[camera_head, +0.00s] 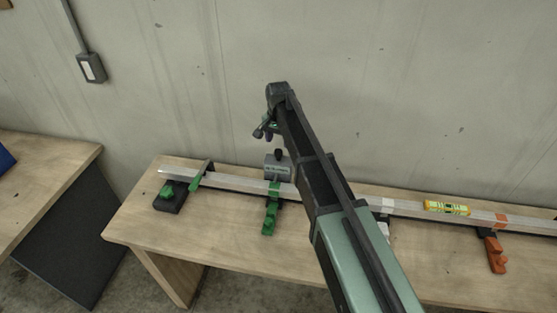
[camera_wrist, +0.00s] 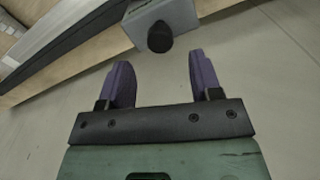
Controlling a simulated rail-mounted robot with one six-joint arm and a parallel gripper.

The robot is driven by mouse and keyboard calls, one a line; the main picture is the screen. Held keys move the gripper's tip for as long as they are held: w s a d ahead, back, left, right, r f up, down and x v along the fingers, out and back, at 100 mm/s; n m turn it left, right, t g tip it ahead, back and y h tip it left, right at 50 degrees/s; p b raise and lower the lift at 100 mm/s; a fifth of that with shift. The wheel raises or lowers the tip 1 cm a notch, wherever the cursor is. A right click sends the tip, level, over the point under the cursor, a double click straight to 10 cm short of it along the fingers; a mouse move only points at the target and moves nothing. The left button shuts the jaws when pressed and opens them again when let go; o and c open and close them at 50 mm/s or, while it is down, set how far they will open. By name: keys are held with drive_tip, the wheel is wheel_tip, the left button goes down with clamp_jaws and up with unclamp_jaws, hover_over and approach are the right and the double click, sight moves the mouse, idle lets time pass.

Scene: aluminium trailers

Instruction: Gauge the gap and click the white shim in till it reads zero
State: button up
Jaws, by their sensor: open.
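My gripper (camera_head: 264,131) is raised above the bench in the head view. In the wrist view its two purple fingers (camera_wrist: 161,75) are apart with nothing between them. A grey box with a black knob (camera_head: 278,166), which looks like the gauge, sits on the aluminium rail (camera_head: 234,183) below my gripper. In the wrist view the box (camera_wrist: 178,18) is just beyond the fingertips, its knob roughly centred between them. A white piece (camera_head: 384,229), probably the white shim, shows at the rail's front edge beside my arm, which partly hides it. Any reading is too small to make out.
Green stepped pieces (camera_head: 270,217) and an orange one (camera_head: 495,254) stand along the rail's front. A yellow spirit level (camera_head: 447,207) lies on the rail at right. The wall is close behind the bench (camera_head: 215,235), whose front strip is clear at left.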

sight(279, 151)
wheel_tip(279, 151, down, 7)
drive_tip(key=b, duration=0.5)
drive_tip(key=shift+r, duration=0.2)
clamp_jaws()
